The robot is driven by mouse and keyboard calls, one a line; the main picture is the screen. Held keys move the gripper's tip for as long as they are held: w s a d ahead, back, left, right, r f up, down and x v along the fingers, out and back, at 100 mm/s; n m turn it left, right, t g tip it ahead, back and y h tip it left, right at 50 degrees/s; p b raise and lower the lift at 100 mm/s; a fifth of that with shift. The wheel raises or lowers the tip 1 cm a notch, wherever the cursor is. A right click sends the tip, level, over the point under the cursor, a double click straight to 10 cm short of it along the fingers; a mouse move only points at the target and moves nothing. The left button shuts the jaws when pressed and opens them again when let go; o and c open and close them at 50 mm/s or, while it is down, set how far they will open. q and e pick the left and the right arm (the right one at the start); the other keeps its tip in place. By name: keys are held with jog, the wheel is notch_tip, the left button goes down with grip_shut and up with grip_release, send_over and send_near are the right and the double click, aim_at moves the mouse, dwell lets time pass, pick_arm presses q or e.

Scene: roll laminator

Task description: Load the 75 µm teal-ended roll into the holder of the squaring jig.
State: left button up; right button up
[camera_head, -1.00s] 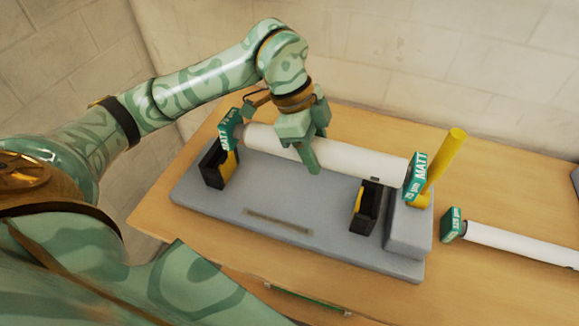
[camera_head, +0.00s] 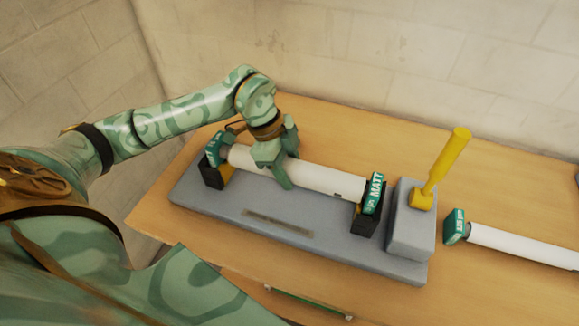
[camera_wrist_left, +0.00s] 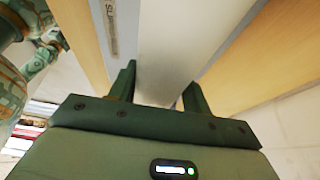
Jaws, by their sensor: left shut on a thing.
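The white roll (camera_head: 318,178) has teal end blocks marked MATT; the right block's label is only partly legible. It lies lengthwise along the grey squaring jig (camera_head: 290,222), its ends at the jig's two black holder brackets (camera_head: 366,222). The right teal block stands at the right bracket, the left one at the left bracket (camera_head: 211,178). I cannot tell whether both ends are fully seated. My left gripper (camera_head: 284,168) is shut across the roll, left of its middle. In the left wrist view the fingers (camera_wrist_left: 160,88) straddle the white roll (camera_wrist_left: 165,45). My right gripper is out of view.
A yellow lever (camera_head: 447,160) leans up from the grey block at the jig's right end, clear of the roll. A second white roll with a teal end marked 125 (camera_head: 515,243) lies on the wooden table (camera_head: 490,190) to the right. A wall stands behind.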

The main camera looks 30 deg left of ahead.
pick_arm(q)
jog(key=shift+f, duration=0.15)
jog(key=shift+f, duration=0.35)
jog(key=o, duration=1.4)
jog(key=shift+r, duration=0.35)
jog(key=p+v, duration=0.1)
jog(key=v, duration=1.1)
jog(key=shift+s+a+r, duration=0.1)
jog(key=shift+r, duration=0.1)
